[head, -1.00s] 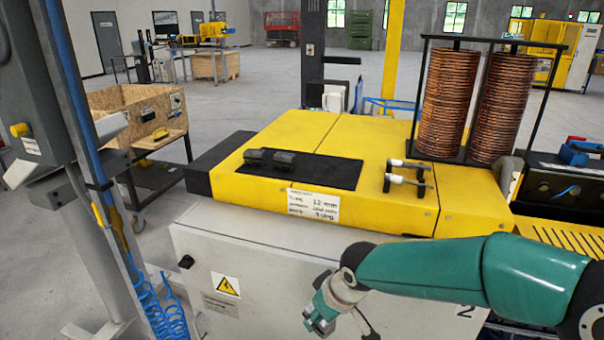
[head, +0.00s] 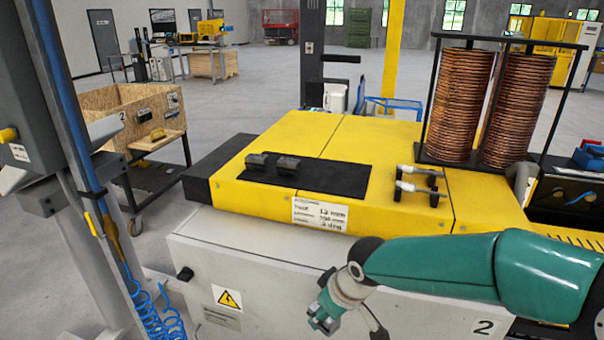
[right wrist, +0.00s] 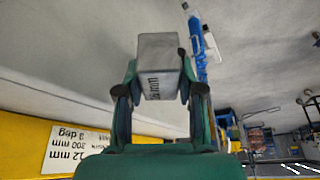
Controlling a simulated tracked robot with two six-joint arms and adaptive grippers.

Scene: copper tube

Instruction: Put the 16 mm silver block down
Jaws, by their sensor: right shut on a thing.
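The silver block (right wrist: 158,60) is between the fingers of my right gripper (right wrist: 160,90) in the right wrist view. It has dark lettering on one face, partly readable as mm. In the head view my right gripper (head: 324,318) hangs in front of the light grey cabinet, below the yellow machine top; the block is hard to make out there. Two dark blocks (head: 287,165) (head: 257,162) sit on the black mat (head: 335,178) on the yellow top (head: 290,135). My left gripper is not in view.
Two pale-handled tools (head: 416,187) rest on black holders right of the mat. A white label (head: 320,213) hangs on the yellow front edge. Copper coils (head: 460,105) stand at the back right. A grey post (head: 75,150) with blue hose stands at left.

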